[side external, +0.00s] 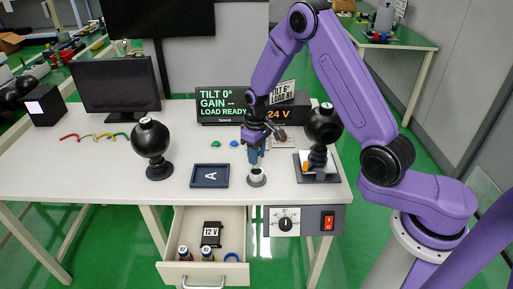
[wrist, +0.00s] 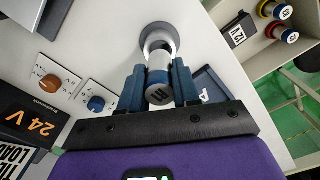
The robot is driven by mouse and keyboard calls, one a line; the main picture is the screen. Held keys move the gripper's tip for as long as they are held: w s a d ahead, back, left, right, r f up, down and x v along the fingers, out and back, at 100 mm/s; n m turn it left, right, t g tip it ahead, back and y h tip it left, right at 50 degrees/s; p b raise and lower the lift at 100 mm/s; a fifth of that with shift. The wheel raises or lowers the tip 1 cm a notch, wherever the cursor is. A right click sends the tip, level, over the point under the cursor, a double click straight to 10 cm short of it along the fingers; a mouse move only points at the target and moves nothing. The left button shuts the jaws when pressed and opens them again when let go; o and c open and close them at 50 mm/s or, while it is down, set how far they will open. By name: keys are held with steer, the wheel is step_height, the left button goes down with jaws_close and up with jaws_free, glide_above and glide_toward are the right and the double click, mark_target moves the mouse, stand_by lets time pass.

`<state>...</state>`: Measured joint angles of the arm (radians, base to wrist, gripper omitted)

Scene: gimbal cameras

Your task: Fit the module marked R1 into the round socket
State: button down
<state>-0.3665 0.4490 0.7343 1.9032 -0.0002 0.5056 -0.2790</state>
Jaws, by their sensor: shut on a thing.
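My gripper (side external: 256,157) points down over the small round socket (side external: 257,182) near the table's front edge. The mark on the module's dark end is too small to read surely. The grey round socket (wrist: 160,33) lies just beyond the module, in line with it. I cannot tell whether the module's far end is inside the socket or just above it.
An open drawer (side external: 204,272) holds a 12 V box (side external: 211,234) and two modules. A tray marked A (side external: 209,176) lies left of the socket. Black ball-shaped gimbals (side external: 151,138) (side external: 323,124) stand either side. The display (side external: 222,104) reads TILT 0°, LOAD READY.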

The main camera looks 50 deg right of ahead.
steer(key=shift+f, duration=0.55)
steer(key=shift+f, duration=1.7)
stand_by(1.4)
steer(key=c, duration=0.7)
jaws_free()
steer(key=shift+c, duration=0.2)
steer(key=shift+r, duration=0.1)
step_height(320, 180, up, 17)
steer(key=shift+r, duration=0.1)
